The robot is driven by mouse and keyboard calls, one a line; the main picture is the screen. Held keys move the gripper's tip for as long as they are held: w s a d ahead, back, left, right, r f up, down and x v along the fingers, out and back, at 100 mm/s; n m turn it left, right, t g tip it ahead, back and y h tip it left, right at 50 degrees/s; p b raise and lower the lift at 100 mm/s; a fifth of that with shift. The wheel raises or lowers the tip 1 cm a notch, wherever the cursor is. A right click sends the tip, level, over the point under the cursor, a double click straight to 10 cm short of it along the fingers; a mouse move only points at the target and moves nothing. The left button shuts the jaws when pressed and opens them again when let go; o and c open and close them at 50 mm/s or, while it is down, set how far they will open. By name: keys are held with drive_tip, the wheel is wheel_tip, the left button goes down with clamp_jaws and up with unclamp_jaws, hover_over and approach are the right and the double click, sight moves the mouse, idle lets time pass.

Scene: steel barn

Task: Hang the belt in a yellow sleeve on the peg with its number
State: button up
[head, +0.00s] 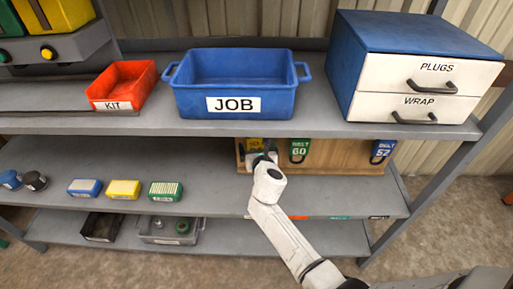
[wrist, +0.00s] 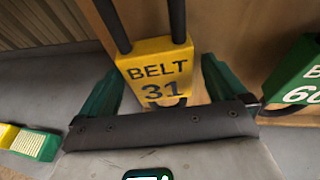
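In the wrist view a yellow sleeve (wrist: 158,70) reads BELT 31, with two dark belt strands rising from its top. The green fingers of my gripper (wrist: 158,85) stand on either side of it, with slim gaps visible, so the gripper looks open around the sleeve. In the head view the yellow sleeve (head: 254,144) shows partly above my gripper (head: 262,158), in front of a wooden board (head: 338,155) under the top shelf. A green sleeve (head: 299,150) marked 60 and a blue sleeve (head: 382,150) marked 52 also hang there. The pegs cannot be made out.
The top shelf holds a red KIT bin (head: 122,85), a blue JOB bin (head: 235,85) and a drawer unit (head: 420,70). Small blue, yellow and green boxes (head: 165,191) stand on the middle shelf at left. A clear tray (head: 172,232) sits on the lower shelf.

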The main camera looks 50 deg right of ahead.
drive_tip(key=p+v, duration=0.2)
drive_tip(key=v, duration=0.9)
drive_tip(key=shift+d, duration=0.1)
drive_tip(key=s+a+f+m+g+y, duration=0.1)
drive_tip(key=s+f+m+g, duration=0.15)
drive_tip(key=s+m, duration=0.4)
drive_tip(key=s+a+f+m+g+y, duration=0.1)
drive_tip(key=s+a+f+m+g, duration=0.2)
drive_tip(key=m, duration=0.7)
drive_tip(key=s+a+m+g+y, duration=0.4)
drive_tip(key=s+a+m+y, duration=0.3)
drive_tip(key=s+a+m, duration=0.4)
drive_tip(key=s, duration=0.3)
drive_tip(key=shift+m, duration=0.35)
drive_tip(key=shift+a+g, duration=0.1)
drive_tip(key=shift+g, duration=0.15)
idle(0.5)
